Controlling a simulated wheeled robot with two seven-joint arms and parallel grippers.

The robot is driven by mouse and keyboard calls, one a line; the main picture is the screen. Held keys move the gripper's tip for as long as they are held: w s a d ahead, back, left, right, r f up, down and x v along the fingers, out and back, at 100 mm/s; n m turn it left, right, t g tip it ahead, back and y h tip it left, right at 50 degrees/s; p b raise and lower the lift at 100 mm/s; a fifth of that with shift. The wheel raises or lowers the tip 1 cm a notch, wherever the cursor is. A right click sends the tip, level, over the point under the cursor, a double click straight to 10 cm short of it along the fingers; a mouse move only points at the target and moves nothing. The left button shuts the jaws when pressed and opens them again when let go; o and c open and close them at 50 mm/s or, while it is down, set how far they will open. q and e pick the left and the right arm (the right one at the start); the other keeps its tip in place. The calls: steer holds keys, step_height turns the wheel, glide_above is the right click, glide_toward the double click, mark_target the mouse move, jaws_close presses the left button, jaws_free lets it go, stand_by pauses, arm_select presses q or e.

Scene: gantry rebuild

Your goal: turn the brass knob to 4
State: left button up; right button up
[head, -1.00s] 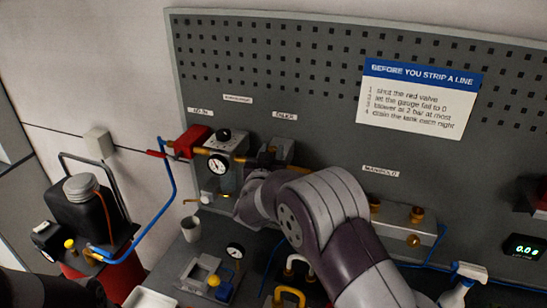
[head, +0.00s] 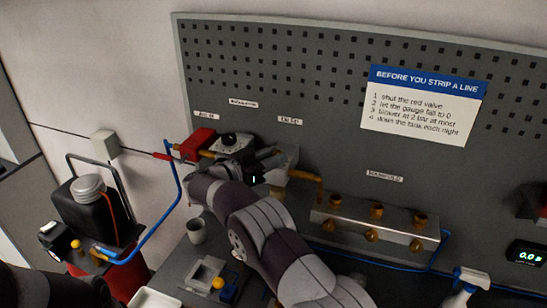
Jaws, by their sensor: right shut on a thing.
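My right arm reaches up from the bottom, and its dark gripper (head: 268,157) is at the front left of the grey oiler block (head: 290,158), under the label "OILER". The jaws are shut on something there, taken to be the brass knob. The knob itself is hidden by the gripper and wrist, so its setting and scale cannot be read. My left gripper is not in view.
Left of the gripper stands the regulator with a black knob (head: 229,139), beside the red valve (head: 196,144). The manifold (head: 350,216) with several brass fittings is at right.

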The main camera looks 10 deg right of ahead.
steer(key=shift+r+g, duration=0.1)
steer(key=shift+g, duration=0.2)
steer(key=o, duration=1.1)
steer(key=shift+c, duration=0.2)
steer(key=shift+a, duration=0.1)
steer(key=shift+s+a+f+b, duration=0.1)
steer(key=shift+a+f+b, duration=0.1)
steer(key=shift+a+b, duration=0.15)
steer(key=b+v, duration=0.4)
steer(key=v, duration=0.8)
steer(key=shift+m, duration=0.3)
